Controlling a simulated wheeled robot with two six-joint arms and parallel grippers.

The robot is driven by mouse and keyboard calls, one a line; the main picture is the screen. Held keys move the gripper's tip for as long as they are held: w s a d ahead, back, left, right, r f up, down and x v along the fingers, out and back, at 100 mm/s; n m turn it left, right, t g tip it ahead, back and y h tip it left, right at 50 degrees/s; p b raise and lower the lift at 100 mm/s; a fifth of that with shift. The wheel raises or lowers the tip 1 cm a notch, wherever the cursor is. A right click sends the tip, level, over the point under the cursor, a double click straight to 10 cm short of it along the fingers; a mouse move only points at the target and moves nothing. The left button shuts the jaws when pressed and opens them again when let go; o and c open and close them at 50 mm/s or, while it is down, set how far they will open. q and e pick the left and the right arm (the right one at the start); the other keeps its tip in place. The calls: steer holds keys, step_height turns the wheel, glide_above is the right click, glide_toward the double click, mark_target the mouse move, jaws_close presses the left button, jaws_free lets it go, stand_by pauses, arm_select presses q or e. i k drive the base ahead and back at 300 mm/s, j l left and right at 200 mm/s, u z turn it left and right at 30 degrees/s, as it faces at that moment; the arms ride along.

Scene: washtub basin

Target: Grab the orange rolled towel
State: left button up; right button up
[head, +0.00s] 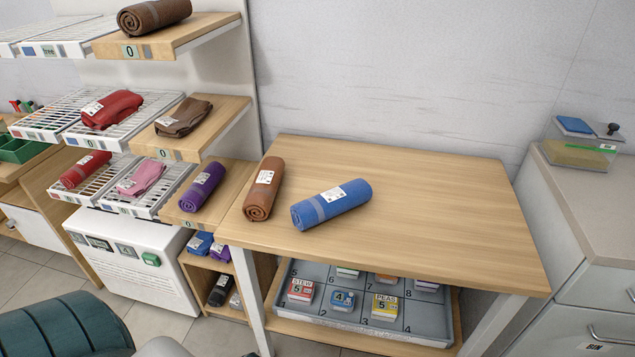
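A rolled towel of orange-brown colour (263,188) lies on the left end of the wooden table, with a pale band and a white label. It is the most orange of the rolled towels in view. A blue rolled towel (331,205) lies just to its right, apart from it. Neither of my grippers shows in the head view, and nothing touches the orange-brown towel.
The wooden table (430,200) is bare to the right. Shelves at left hold a dark brown roll (153,16), a purple roll (202,187) and red towels (112,109). A grey tray (400,326) with small boxes sits under the table. A cabinet (580,220) stands right.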

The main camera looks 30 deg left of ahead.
mark_target(258, 202)
steer(key=j+z, duration=0.2)
steer(key=j, duration=0.2)
steer(key=k+j+z, duration=0.1)
steer(key=j+z, duration=0.15)
steer(key=k+j+z, duration=0.2)
steer(key=j, duration=0.3)
steer(key=j+z, duration=0.25)
steer(key=j, duration=0.1)
